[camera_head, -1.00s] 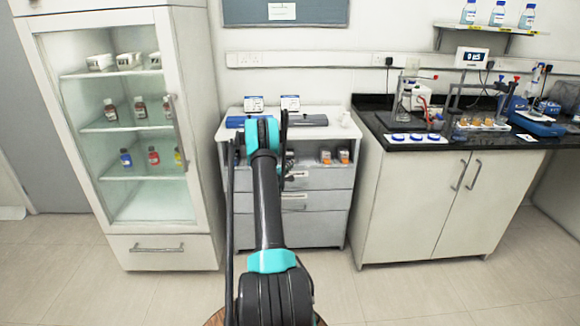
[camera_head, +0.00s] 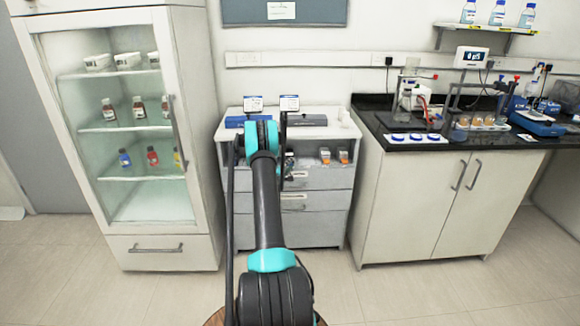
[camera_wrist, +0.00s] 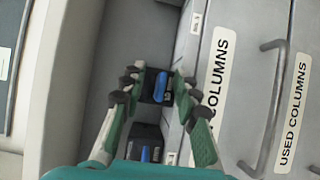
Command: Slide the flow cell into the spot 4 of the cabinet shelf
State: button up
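The flow cell (camera_wrist: 161,86) shows in the wrist view as a small dark block with a blue front. My gripper (camera_wrist: 158,76) has its two green-and-black fingers on either side of it, apparently touching both sides. A second dark block with a blue mark (camera_wrist: 146,154) sits below it in the picture. The cabinet (camera_head: 326,203) stands in front of me in the head view, with an open shelf above its drawers. My arm hides much of the shelf, and I cannot make out the numbered spots.
Orange-and-grey items (camera_head: 343,156) stand at the shelf's right end. Drawers labelled COLUMNS (camera_wrist: 218,75) and USED COLUMNS (camera_wrist: 293,110) have protruding handles. A glass-fronted cabinet (camera_head: 125,150) stands left and a black-topped bench (camera_head: 450,148) right.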

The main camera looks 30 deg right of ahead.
jog(key=s+a+r+m+g+y, duration=0.1)
jog(key=s+a+r+y, duration=0.1)
jog(key=s+a+r, duration=0.45)
jog(key=s+a+r+m+y, duration=0.2)
jog(key=s+a+r, duration=0.1)
jog(key=a, duration=0.7)
jog(key=s+a+r+m+g+y, duration=0.15)
jog(key=s+a+r, duration=0.25)
jog(key=a, duration=0.4)
jog(key=s+a+f+g+y, duration=0.1)
jog(key=s+a+f+y, duration=0.2)
jog(key=s+a+y, duration=0.7)
jog(key=s+a+m, duration=0.1)
jog(key=s+a, duration=1.6)
jog(key=s, duration=0.3)
jog(key=shift+s+a+f+g, duration=0.15)
jog(key=shift+a+g, duration=0.15)
jog(key=shift+g, duration=0.05)
